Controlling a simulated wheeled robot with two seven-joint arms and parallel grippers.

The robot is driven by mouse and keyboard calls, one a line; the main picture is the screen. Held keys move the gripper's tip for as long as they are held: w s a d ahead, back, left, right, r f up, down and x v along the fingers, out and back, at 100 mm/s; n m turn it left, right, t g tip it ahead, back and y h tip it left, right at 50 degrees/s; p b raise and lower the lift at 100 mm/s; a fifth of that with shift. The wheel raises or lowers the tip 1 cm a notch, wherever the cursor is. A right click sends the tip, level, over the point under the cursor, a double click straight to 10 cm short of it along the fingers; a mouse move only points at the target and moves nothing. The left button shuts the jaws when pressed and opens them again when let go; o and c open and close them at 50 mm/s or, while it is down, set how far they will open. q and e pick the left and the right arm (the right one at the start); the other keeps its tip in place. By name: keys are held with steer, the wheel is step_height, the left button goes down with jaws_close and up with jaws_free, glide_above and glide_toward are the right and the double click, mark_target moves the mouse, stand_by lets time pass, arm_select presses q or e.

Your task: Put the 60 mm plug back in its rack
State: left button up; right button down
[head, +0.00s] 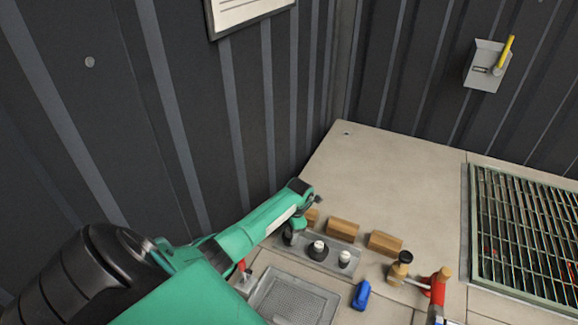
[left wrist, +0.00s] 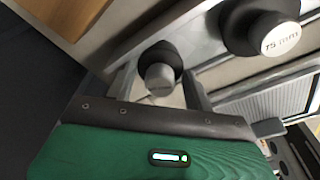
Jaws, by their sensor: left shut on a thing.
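The plug also shows dark below the gripper in the head view (head: 288,238). I cannot tell whether it is seated or just above the rack. Beside it stands a black plug marked 75 mm (left wrist: 272,32). My right gripper is out of view.
A grey mesh tray (head: 292,298), blue object (head: 361,294) and red fitting (head: 438,284) lie nearer. A dark ribbed wall (head: 235,120) rises to the left.

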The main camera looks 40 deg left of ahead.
arm_select(q)
steer(key=shift+d, duration=0.1)
steer(key=shift+s+d, duration=0.1)
steer(key=shift+f+b, duration=0.1)
steer(key=shift+b, duration=0.25)
steer(key=o, duration=0.9)
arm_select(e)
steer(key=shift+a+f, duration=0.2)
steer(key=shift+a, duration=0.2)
